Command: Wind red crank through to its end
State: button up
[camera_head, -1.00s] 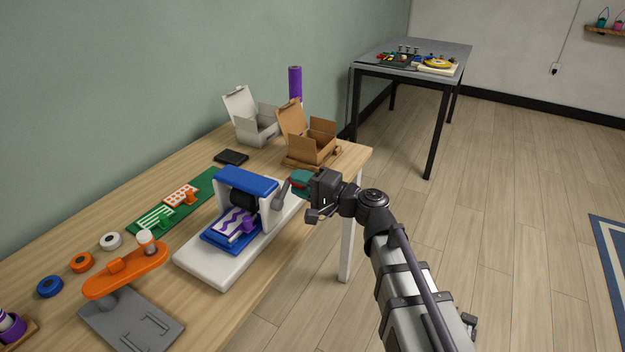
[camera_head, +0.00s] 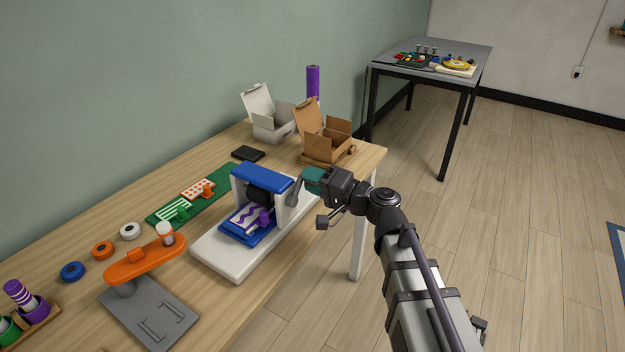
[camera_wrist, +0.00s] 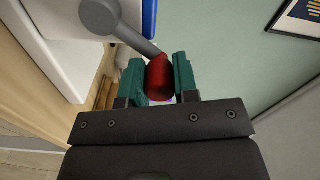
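The roller press has a blue top (camera_head: 262,177), a dark roller (camera_head: 258,196) and a white base (camera_head: 222,262). A blue bed (camera_head: 232,232) with a purple-and-white patterned sheet (camera_head: 244,220) sits partly in front of the roller. A grey crank arm (camera_head: 293,193) is on the press's right side; it also shows in the wrist view (camera_wrist: 118,25). Its red grip (camera_wrist: 160,77) lies between my gripper's green fingers (camera_wrist: 160,80), which are closed around it. In the head view my gripper (camera_head: 312,179) hides the red grip.
An orange-armed device (camera_head: 145,260) stands front left of the press. A green mat (camera_head: 217,183), a white box (camera_head: 272,124) and a cardboard box (camera_head: 326,142) lie behind it.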

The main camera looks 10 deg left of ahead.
jog(key=o, duration=0.4)
jog(key=shift+o, duration=0.2)
jog(key=shift+d, duration=0.1)
jog(key=v, duration=1)
jog(key=shift+s+d, duration=0.2)
jog(key=shift+d, duration=0.05)
